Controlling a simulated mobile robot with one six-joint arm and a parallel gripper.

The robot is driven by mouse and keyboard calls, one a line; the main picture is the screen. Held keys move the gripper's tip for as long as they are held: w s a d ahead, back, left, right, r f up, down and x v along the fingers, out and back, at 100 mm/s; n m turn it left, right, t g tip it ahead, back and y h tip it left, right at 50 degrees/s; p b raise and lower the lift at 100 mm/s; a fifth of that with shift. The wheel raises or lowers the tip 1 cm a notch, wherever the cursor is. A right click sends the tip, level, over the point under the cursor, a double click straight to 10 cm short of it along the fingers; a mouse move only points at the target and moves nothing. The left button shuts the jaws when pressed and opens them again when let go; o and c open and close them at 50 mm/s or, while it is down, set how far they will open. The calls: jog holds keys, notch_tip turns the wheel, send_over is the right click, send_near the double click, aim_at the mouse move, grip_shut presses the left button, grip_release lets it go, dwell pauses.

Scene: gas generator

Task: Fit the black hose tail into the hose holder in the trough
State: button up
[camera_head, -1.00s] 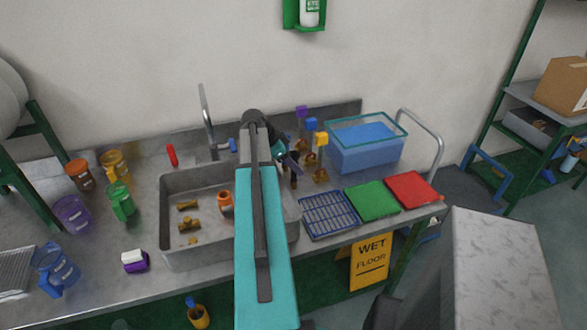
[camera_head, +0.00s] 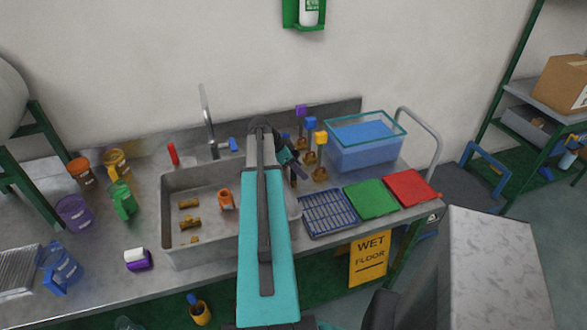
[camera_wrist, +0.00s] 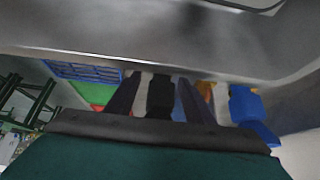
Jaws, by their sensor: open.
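My gripper (camera_head: 293,165) is partly hidden by my arm in the head view, over the right side of the sink. In the wrist view its two dark purple fingers (camera_wrist: 159,97) are spread apart. A black piece (camera_wrist: 160,98), possibly the hose tail, shows between them; I cannot tell whether it touches either finger. A clear-walled tank of blue water (camera_head: 367,146), which may be the trough, stands to the right of my gripper at the back of the bench. I cannot make out the hose holder in either view.
The sink (camera_head: 166,215) holds brass fittings (camera_head: 190,223) and an orange piece (camera_head: 226,199). Stands with purple, blue and yellow tops (camera_head: 321,138) are close beside my gripper. A blue rack (camera_head: 328,214), green tray (camera_head: 370,200) and red tray (camera_head: 411,187) lie in front of the tank.

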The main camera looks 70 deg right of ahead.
jog(key=shift+c, duration=0.3)
grip_shut()
jog(key=shift+r, duration=0.15)
jog(key=shift+r+b, duration=1.6)
jog(key=shift+r, duration=3.3)
